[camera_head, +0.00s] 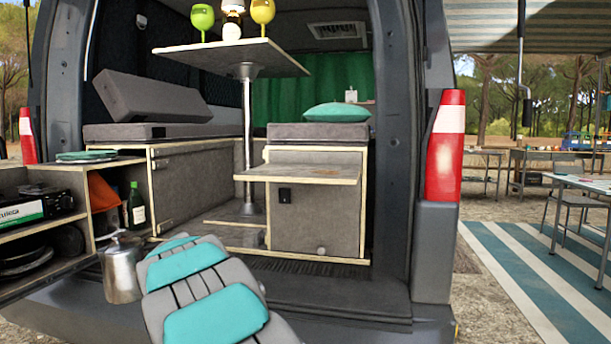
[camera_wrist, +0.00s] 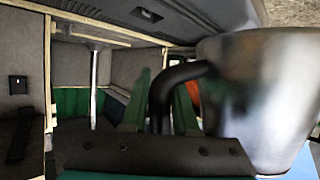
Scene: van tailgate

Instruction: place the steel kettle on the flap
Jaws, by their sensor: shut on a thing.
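The steel kettle (camera_head: 121,272) hangs upright at the lower left of the head view, in front of the open shelf unit. In the wrist view its shiny body (camera_wrist: 265,95) fills the right side, blurred. My gripper (camera_wrist: 160,98) is shut on the kettle's black handle, between its green fingers. In the head view my grey and teal arm hides the handle and the fingers. The flap (camera_head: 300,174) is a grey board with a pale edge, standing out level from the low cabinet in the van. Its top looks bare. The kettle is left of it and lower in the picture.
Left of the flap stands the table post (camera_head: 247,140), under a raised table (camera_head: 232,55) with two goblets and a bottle. A bench cushion with a teal pillow (camera_head: 336,112) lies behind and above the flap. The shelf unit (camera_head: 95,240) holds a green bottle (camera_head: 136,205).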

